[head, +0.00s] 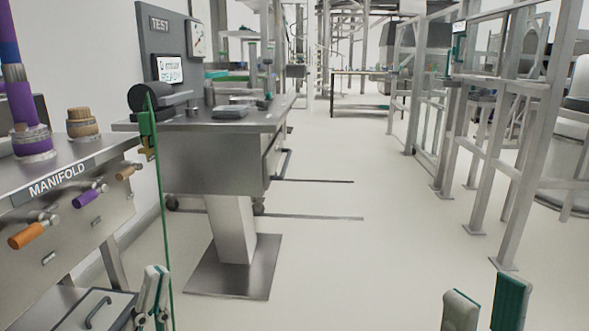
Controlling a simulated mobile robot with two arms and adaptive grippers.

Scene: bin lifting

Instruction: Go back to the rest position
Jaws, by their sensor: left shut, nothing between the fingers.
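My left gripper (155,283) shows at the bottom left edge of the head view. Its fingers are together with nothing between them. It is just right of a grey metal lid with a dark handle (72,312), which is cut off by the bottom edge. I cannot tell whether they touch. My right gripper (486,288) shows at the bottom right. Its two green and pale fingertips stand apart, with nothing seen between them. The rest of both arms is out of view.
A steel manifold bench (95,210) with orange and purple handles stands at the left. A steel test table (205,160) on a pedestal stands beyond it, with a thin green hose (165,225) hanging in front. Metal railings (490,140) line the right. The pale middle floor (380,255) is clear.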

